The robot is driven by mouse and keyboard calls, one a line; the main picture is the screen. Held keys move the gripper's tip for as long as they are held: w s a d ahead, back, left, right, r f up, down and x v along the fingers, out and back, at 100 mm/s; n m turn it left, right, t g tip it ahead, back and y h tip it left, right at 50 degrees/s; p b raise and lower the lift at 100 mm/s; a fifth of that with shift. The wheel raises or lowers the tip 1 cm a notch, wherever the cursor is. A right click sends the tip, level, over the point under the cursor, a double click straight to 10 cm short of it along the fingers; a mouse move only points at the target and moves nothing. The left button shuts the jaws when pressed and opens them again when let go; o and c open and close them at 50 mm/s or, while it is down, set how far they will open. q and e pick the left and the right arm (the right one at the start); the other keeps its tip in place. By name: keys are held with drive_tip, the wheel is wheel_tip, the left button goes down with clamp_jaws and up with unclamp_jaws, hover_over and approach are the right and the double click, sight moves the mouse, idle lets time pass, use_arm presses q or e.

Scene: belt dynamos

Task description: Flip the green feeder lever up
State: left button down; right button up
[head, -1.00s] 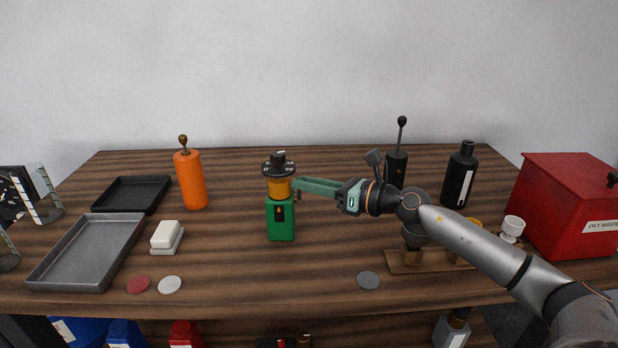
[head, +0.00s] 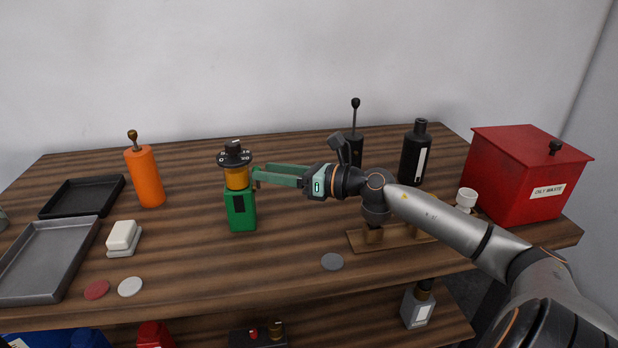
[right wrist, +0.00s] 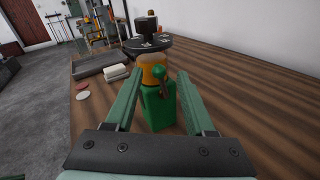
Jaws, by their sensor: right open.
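The green feeder (head: 241,208) stands upright on the table, with an amber reservoir (head: 237,178) and a black dial cap (head: 234,155) on top. It also shows in the right wrist view (right wrist: 159,108). A small lever (right wrist: 162,80) is on its side facing my gripper, at the amber-green join; its exact angle is hard to tell. My right gripper (head: 256,176) is open and comes in from the right at that height. In the right wrist view its fingers (right wrist: 158,82) are spread to either side of the feeder, with nothing held. My left gripper is not in view.
An orange bottle (head: 146,178), a white block (head: 122,236) and a grey tray (head: 20,292) are to the left. A black bottle (head: 414,158), a wooden stand (head: 357,241) and a red waste bin (head: 508,180) are to the right. The table before the feeder is clear.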

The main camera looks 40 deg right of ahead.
use_arm(q)
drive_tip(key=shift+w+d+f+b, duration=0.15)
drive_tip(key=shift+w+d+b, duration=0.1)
drive_tip(key=shift+b, duration=0.05)
use_arm(e)
drive_tip(key=v, duration=1.1)
idle(0.3)
